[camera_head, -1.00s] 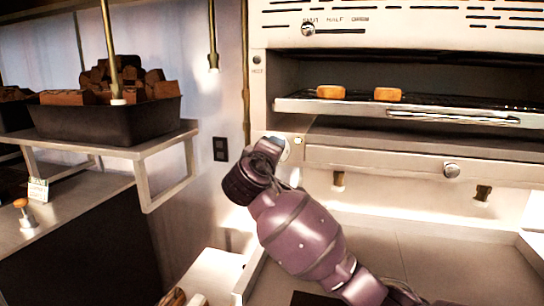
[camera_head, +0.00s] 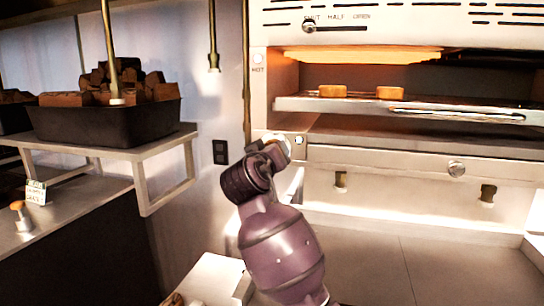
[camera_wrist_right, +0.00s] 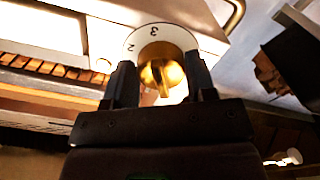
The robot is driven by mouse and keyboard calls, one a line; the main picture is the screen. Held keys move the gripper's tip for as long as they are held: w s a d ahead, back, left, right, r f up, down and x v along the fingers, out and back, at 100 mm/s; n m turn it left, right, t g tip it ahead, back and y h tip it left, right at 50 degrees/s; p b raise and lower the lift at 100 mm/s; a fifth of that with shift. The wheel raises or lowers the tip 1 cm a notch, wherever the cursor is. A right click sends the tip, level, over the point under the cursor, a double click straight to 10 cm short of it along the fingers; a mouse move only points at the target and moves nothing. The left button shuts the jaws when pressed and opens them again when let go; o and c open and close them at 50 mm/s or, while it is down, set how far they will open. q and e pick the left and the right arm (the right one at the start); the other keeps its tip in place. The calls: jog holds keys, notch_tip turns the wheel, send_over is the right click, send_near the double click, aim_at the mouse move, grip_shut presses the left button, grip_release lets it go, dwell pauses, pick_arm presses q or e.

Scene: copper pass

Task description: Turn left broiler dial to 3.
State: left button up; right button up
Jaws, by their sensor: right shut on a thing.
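The left broiler dial (camera_head: 298,141) is on the broiler's lower left front, partly hidden by my right gripper (camera_head: 274,146) in the head view. In the right wrist view the dial (camera_wrist_right: 137,40) has a white face with 2 and 3 showing, around a brass knob (camera_wrist_right: 163,76). My right gripper (camera_wrist_right: 161,68) is shut on the brass knob, one dark finger on each side. The 3 is close to the knob's ridge; I cannot tell if they line up exactly. The broiler (camera_head: 400,155) glows orange inside its top. My left gripper is out of view.
Two toasted pieces (camera_head: 332,91) lie on the broiler rack (camera_head: 300,104). A side shelf (camera_head: 150,150) at left bears a black bin (camera_head: 100,122) of brown blocks.

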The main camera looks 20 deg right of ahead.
dwell(0.4)
jog(key=o, duration=0.9)
jog(key=v, duration=1.1)
jog(key=shift+w, duration=0.1)
